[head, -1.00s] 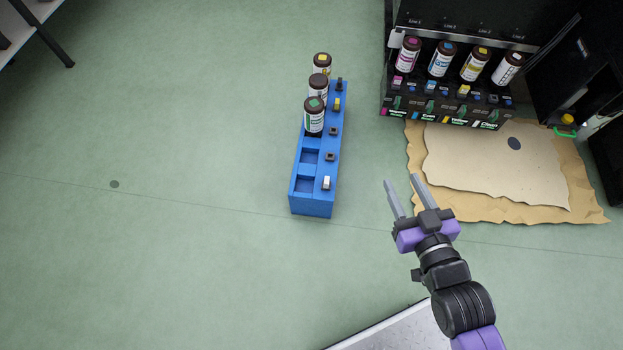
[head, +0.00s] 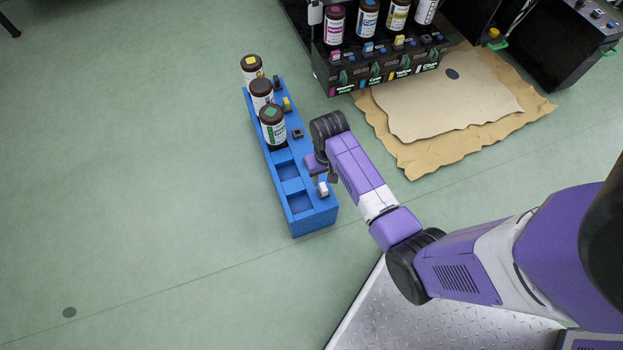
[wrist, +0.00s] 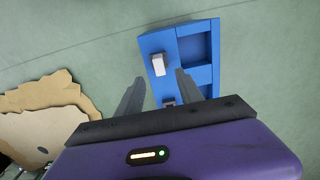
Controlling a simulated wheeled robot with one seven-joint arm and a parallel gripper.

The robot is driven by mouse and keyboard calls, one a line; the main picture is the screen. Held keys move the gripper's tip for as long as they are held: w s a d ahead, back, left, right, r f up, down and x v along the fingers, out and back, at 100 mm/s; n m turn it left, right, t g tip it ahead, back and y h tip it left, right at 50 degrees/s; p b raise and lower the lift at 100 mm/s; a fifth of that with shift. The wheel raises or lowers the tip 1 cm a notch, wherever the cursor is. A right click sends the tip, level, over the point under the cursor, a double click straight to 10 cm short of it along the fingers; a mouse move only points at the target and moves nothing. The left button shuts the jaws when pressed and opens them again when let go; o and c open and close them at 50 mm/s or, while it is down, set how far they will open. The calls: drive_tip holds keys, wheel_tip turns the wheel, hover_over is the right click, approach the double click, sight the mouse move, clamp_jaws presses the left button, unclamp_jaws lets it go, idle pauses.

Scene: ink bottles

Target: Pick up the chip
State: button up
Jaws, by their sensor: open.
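Several small chips sit along the right side of the blue rack (head: 317,218). A white-topped chip (head: 323,188) stands near the rack's near end; in the wrist view this white chip (wrist: 158,64) shows ahead, between the lines of my two fingers. My gripper (wrist: 159,78) is open and empty, with its fingers spread over the rack. A dark chip (wrist: 168,102) shows closer in between the fingers, partly hidden by the gripper body. In the head view a dark chip (head: 297,133) and a yellow-topped chip (head: 287,104) sit farther back. My wrist hides the fingertips there.
Three brown bottles, the nearest with a green-marked cap (head: 272,127), stand in the rack's far slots; its two near slots are empty. A black ink machine (head: 385,62) with several bottles stands behind. Brown paper (head: 430,155) lies on the right. The floor left of the rack is clear.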

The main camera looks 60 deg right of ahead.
sight(324, 187)
drive_tip(key=shift+s+a+f, duration=0.15)
drive_tip(key=shift+s+f, duration=0.05)
drive_tip(key=shift+s, duration=0.05)
drive_tip(key=f+b, duration=0.1)
drive_tip(key=f, duration=0.1)
drive_tip(key=f+b, duration=0.2)
drive_tip(key=f, duration=0.1)
drive_tip(key=f+b, duration=0.1)
drive_tip(key=f, duration=0.1)
drive_tip(key=shift+w+d+f+b, duration=0.2)
drive_tip(key=shift+w+f+b, duration=0.05)
drive_tip(key=shift+b, duration=0.05)
drive_tip(key=shift+r, duration=0.1)
clamp_jaws()
